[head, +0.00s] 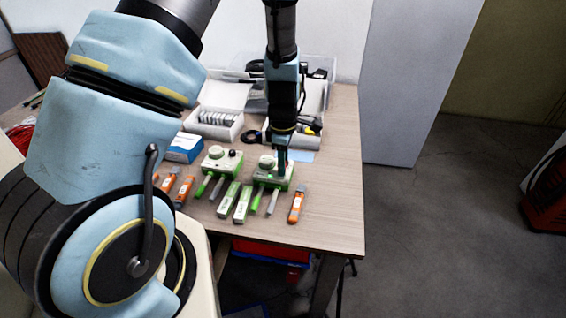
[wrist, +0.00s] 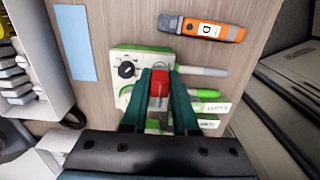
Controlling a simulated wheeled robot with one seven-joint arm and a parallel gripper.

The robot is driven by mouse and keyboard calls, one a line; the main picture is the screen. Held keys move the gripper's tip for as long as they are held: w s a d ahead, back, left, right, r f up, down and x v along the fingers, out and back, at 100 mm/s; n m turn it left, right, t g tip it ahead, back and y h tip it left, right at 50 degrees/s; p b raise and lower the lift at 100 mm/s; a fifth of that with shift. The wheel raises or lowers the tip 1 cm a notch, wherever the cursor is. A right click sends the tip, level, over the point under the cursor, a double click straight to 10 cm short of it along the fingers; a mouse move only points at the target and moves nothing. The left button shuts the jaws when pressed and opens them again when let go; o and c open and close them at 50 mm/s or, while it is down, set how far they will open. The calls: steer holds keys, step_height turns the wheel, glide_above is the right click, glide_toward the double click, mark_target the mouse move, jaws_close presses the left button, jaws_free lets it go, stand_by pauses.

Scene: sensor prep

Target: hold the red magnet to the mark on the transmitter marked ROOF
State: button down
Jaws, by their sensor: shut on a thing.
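My gripper (wrist: 160,92) is shut on the red magnet (wrist: 160,82), held between its two dark teal fingertips. In the wrist view the magnet lies over a white and green transmitter (wrist: 128,55) with a black knob; whether it touches cannot be told. In the head view my gripper (head: 281,165) is at the right-hand transmitter (head: 264,176) of two green and white ones. The other transmitter (head: 216,164) stands to its left. I cannot read ROOF on either, and no mark shows clearly; the fingers hide part of the casing.
An orange device (head: 297,206) marked D lies right of several green and white sticks (head: 228,200). More orange devices (head: 184,190) lie left. A blue and white box (head: 184,148), a white tray (head: 217,123) and a blue sheet (head: 303,156) lie behind. The table's right side is clear.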

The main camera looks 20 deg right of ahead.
steer(key=shift+f, duration=0.5)
stand_by(0.5)
steer(key=shift+r, duration=0.1)
stand_by(2.4)
steer(key=shift+r+p, duration=2.75)
steer(key=shift+r, duration=0.7)
